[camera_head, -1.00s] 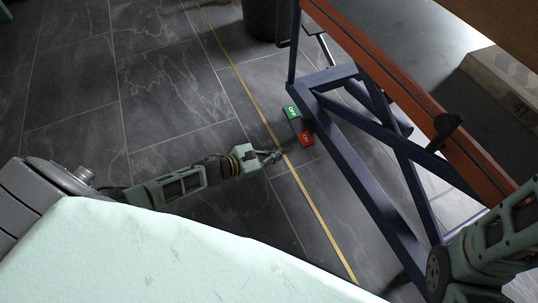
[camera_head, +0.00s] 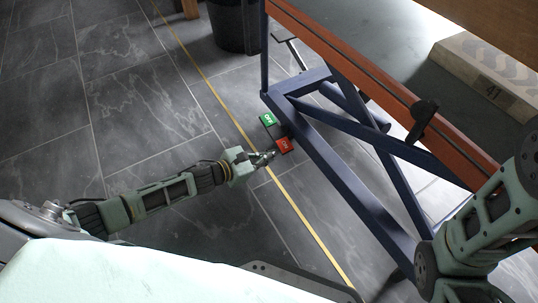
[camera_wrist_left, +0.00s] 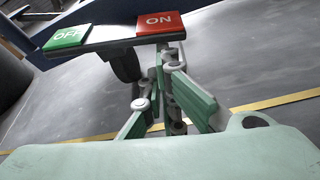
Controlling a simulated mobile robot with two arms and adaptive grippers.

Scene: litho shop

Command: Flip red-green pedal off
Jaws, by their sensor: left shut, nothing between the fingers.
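The pedal is a dark floor rocker with a green OFF pad (camera_head: 267,118) and a red ON pad (camera_head: 284,144). In the left wrist view, the green pad (camera_wrist_left: 67,38) is at the upper left and the red pad (camera_wrist_left: 158,22) at the top middle. My left gripper (camera_head: 270,155) is shut and empty, with its tips right at the red pad's near side. In the wrist view the fingers reach up to the red pad's edge; I cannot tell whether they touch. My right gripper is out of view.
A blue metal frame (camera_head: 341,175) with an orange-red beam (camera_head: 440,137) stands just right of the pedal. A black bin (camera_head: 234,27) stands behind it. A yellow line (camera_head: 222,100) crosses the floor. A cardboard box (camera_head: 489,72) lies at the upper right. The tiles at left are clear.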

